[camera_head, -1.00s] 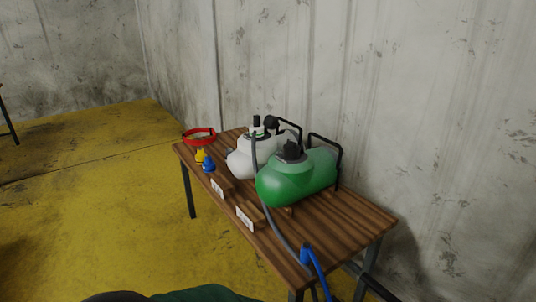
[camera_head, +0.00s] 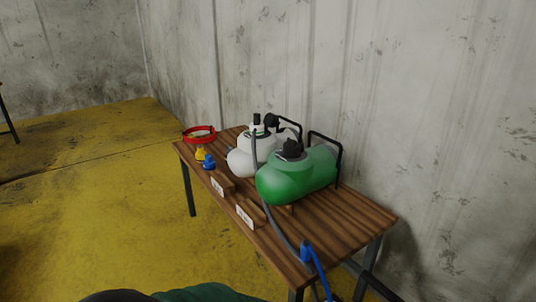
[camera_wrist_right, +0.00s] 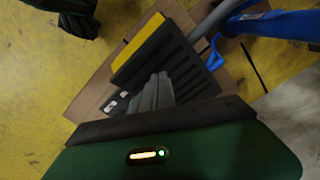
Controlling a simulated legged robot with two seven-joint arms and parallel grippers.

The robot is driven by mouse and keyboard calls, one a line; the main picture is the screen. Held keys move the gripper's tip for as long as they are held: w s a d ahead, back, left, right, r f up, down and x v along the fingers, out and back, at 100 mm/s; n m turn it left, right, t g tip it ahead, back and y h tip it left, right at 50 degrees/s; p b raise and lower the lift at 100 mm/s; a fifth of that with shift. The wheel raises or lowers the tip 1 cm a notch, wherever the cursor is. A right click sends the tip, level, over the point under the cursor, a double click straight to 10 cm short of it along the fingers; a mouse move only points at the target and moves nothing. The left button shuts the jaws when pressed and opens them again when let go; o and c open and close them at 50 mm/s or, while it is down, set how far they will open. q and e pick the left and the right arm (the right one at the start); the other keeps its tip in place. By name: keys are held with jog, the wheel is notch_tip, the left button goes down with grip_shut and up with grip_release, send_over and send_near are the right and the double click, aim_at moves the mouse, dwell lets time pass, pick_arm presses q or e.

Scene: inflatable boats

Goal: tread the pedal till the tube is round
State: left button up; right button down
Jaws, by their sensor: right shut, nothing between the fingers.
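In the right wrist view a black ribbed pedal (camera_wrist_right: 177,62) with a yellow edge lies tilted across the picture above a brown board (camera_wrist_right: 100,88). My right gripper (camera_wrist_right: 160,80) is shut and empty, with its fingers in front of the pedal's lower edge. I cannot tell whether they touch it. A blue part (camera_wrist_right: 275,25) and a grey hose (camera_wrist_right: 212,17) are right of the pedal. In the head view a blue upright part (camera_head: 314,262) stands at the near table end. No tube that I can identify shows. My left gripper is out of view.
A wooden table (camera_head: 352,212) stands along the wall, with a green tank (camera_head: 295,180), a white tank (camera_head: 242,162), a red ring (camera_head: 199,132), and yellow (camera_head: 201,154) and blue (camera_head: 209,164) fittings. The yellow floor (camera_head: 90,205) left of it is largely clear.

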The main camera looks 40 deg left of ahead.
notch_tip(320, 180, down, 7)
jog(key=b, duration=0.5)
jog(key=shift+f, duration=0.15)
notch_tip(320, 180, up, 8)
jog(key=p, duration=0.7)
jog(key=shift+f, duration=0.15)
notch_tip(320, 180, down, 7)
jog(key=b, duration=0.6)
jog(key=shift+f, duration=0.1)
notch_tip(320, 180, up, 8)
jog(key=p, duration=0.6)
jog(key=shift+f+p, duration=0.2)
jog(key=shift+p, duration=0.15)
jog(key=shift+f, duration=0.25)
